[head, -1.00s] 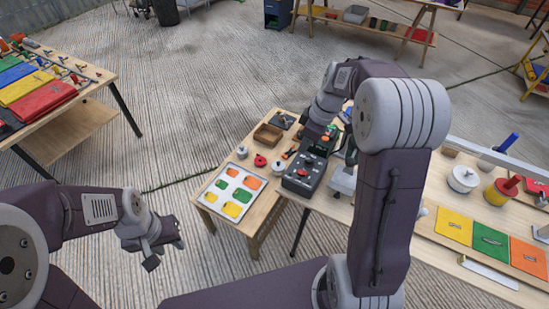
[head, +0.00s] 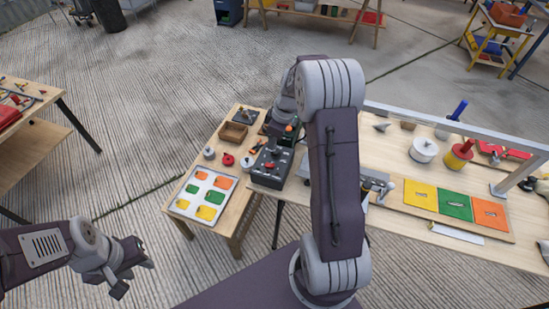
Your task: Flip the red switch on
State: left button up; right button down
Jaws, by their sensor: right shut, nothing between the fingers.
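A dark control box (head: 268,172) stands at the left end of the long wooden table, with a red switch (head: 268,166) and small knobs on its top. Whether the switch is on or off is too small to tell. My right arm reaches over the table, and my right gripper (head: 276,137) points down at the far side of the box. It is shut and empty, partly hidden by its own wrist. Whether it touches the box cannot be told. My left gripper (head: 131,274) is open and empty over the floor at lower left.
A small wooden table holds a white tray of coloured pieces (head: 206,194), a wooden box (head: 232,132) and a red knob (head: 228,160). On the long table are a white pot (head: 424,149), coloured panels (head: 454,204) and a metal rail (head: 455,127).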

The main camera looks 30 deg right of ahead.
aim_at(272, 164)
jog(key=x, duration=0.4)
jog(key=f, duration=0.2)
jog(key=s+d+f, duration=0.1)
jog(key=shift+f, duration=0.25)
jog(key=shift+s+d+f, duration=0.1)
jog(key=shift+s+f, duration=0.05)
jog(key=shift+f, duration=0.25)
